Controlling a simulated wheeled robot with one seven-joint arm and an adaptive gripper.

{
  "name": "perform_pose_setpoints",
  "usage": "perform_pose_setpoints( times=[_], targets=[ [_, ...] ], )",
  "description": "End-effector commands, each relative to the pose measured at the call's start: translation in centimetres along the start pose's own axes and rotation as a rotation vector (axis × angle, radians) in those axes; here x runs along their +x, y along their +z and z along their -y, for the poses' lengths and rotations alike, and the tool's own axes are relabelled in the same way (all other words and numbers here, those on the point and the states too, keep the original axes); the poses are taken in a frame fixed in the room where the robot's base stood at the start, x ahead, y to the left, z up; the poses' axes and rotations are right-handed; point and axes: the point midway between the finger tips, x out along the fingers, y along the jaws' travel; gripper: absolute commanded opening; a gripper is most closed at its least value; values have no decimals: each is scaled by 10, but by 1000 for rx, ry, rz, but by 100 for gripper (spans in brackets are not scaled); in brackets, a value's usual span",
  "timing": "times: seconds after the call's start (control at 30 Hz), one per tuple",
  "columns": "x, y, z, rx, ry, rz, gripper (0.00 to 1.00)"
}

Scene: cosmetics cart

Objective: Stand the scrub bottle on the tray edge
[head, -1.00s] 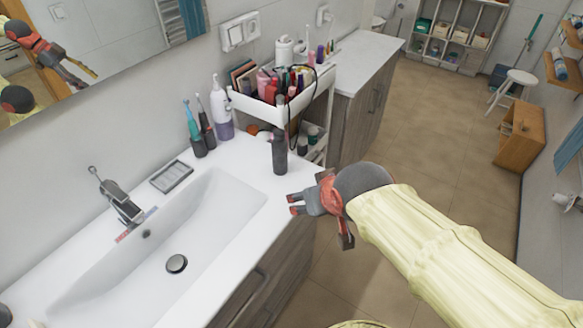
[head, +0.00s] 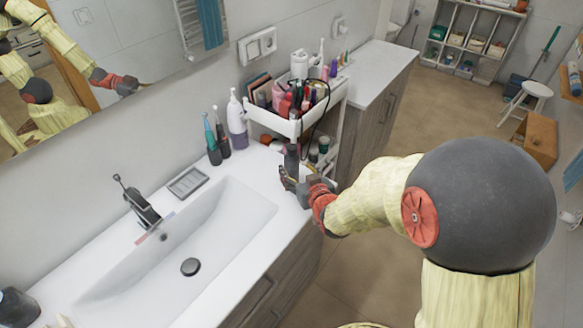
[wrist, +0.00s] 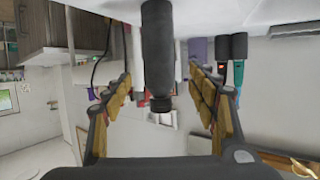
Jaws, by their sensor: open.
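A dark grey bottle (head: 291,158), likely the scrub bottle, stands upright on the white counter near its right end, close to the cart. In the wrist view, which is upside down, the bottle (wrist: 157,45) hangs from the top between the two fingers. My gripper (head: 291,178) is open around the bottle at counter level, with a visible gap on each side in the wrist view. The fingers and wrist hide the bottle's lower part in the head view. The cart's white top tray (head: 268,121) is just behind it, filled with cosmetics.
Two electric toothbrushes (head: 217,140) and a white and purple bottle (head: 237,122) stand left of the cart. The sink (head: 215,235) lies to the left. Small jars sit on the cart's lower shelf (head: 325,158). A black cable (head: 319,103) loops over the tray.

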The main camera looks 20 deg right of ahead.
Motion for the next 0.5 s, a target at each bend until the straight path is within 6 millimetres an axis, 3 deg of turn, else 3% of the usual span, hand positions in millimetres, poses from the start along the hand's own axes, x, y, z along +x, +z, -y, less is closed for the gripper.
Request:
perform_pose_setpoints(
  times=[0.5],
  targets=[
    [60, -2, -1, 0, 0, 1, 58]
  ],
)
